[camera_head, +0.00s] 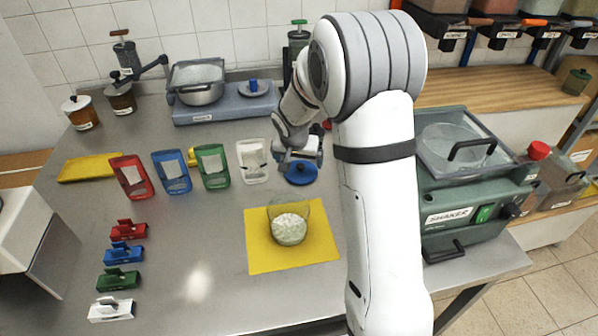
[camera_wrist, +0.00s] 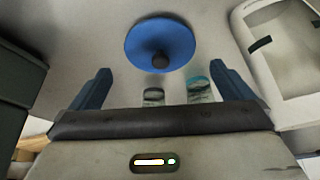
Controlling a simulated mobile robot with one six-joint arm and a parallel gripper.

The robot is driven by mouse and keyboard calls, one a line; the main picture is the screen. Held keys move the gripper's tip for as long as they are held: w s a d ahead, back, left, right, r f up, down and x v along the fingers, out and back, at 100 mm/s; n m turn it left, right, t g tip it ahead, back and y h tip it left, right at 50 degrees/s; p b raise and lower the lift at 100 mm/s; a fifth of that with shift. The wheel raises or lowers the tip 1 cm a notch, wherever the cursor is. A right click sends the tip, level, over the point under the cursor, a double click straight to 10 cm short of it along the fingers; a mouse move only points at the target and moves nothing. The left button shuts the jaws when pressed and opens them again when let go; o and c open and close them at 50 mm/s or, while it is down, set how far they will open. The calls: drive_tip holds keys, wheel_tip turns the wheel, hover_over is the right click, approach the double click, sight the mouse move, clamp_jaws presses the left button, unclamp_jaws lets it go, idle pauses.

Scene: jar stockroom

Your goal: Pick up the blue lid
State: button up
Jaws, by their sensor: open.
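The blue lid (camera_head: 301,174) is a round disc lying on the steel table, right of the white scoop-like container. In the wrist view the blue lid (camera_wrist: 160,42) shows whole, with a dark round knob at its centre. My gripper (camera_head: 299,160) is just above and behind the lid in the head view, and partly covers it. In the wrist view my gripper (camera_wrist: 160,80) has its two blue-grey fingers wide apart, with nothing between them. The lid lies beyond the fingertips, roughly centred between them, and apart from them.
A white container (camera_head: 252,162) stands close left of the lid, with green, blue and red ones further left. A glass jar of white powder (camera_head: 290,225) stands on a yellow mat (camera_head: 262,262) in front. A scale with a pot (camera_head: 200,88) is behind. A shaker machine (camera_head: 465,185) is right.

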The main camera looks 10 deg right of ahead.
sight(300, 166)
drive_tip(key=x, duration=0.4)
drive_tip(key=p+x, duration=0.1)
drive_tip(key=x, duration=0.1)
drive_tip(key=shift+w+d+f, duration=0.15)
drive_tip(key=shift+w, duration=0.25)
drive_tip(key=shift+c, duration=0.3)
drive_tip(key=c, duration=0.6)
drive_tip(key=shift+o, duration=0.2)
